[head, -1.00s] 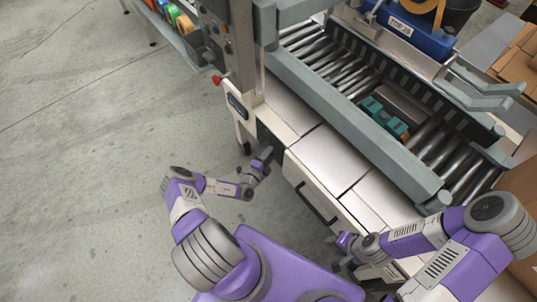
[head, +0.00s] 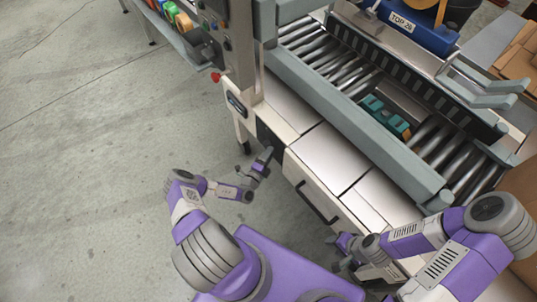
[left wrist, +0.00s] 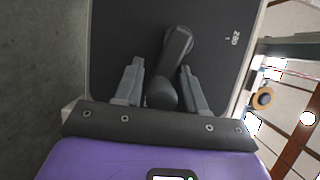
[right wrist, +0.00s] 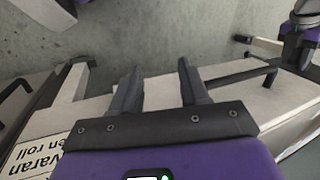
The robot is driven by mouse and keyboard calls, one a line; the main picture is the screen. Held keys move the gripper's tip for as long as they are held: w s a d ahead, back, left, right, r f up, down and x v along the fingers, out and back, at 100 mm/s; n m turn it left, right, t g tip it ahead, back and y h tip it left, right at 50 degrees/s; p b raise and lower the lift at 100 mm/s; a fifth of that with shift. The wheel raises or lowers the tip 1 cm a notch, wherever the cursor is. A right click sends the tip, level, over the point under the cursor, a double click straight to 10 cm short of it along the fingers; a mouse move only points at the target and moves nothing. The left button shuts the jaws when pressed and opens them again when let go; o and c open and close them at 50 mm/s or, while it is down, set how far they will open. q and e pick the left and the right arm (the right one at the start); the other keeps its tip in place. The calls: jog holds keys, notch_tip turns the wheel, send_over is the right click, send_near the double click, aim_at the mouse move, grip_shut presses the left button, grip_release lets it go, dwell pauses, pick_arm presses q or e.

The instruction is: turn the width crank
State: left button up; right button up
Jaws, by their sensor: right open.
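The width crank (left wrist: 178,48) is a dark lever with a rounded knob, on a dark plate (left wrist: 120,30) marked "Z80" in the left wrist view. The lever slants from its pivot at upper right down to the knob. My left gripper (left wrist: 160,70) has its fingers on either side of the knob, spread wide with narrow gaps showing. In the head view my left gripper (head: 262,163) is at the machine's dark end panel (head: 270,142), hiding most of the crank. My right gripper (head: 338,250) is open and empty; it also shows in the right wrist view (right wrist: 158,68).
A roller conveyor (head: 440,150) with a grey side rail (head: 350,115) runs above white cabinet panels. A teal item (head: 386,117) lies on the rollers. A red button (head: 215,77) is on the upright column. The floor (head: 80,170) at left is clear.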

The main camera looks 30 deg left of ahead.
pick_arm(q)
jog(key=shift+o, duration=1.1)
jog(key=shift+s+f, duration=0.1)
jog(key=shift+f, duration=0.2)
jog(key=shift+r, duration=0.1)
jog(key=s+p, duration=0.2)
jog(key=s, duration=0.5)
jog(key=shift+s, duration=0.25)
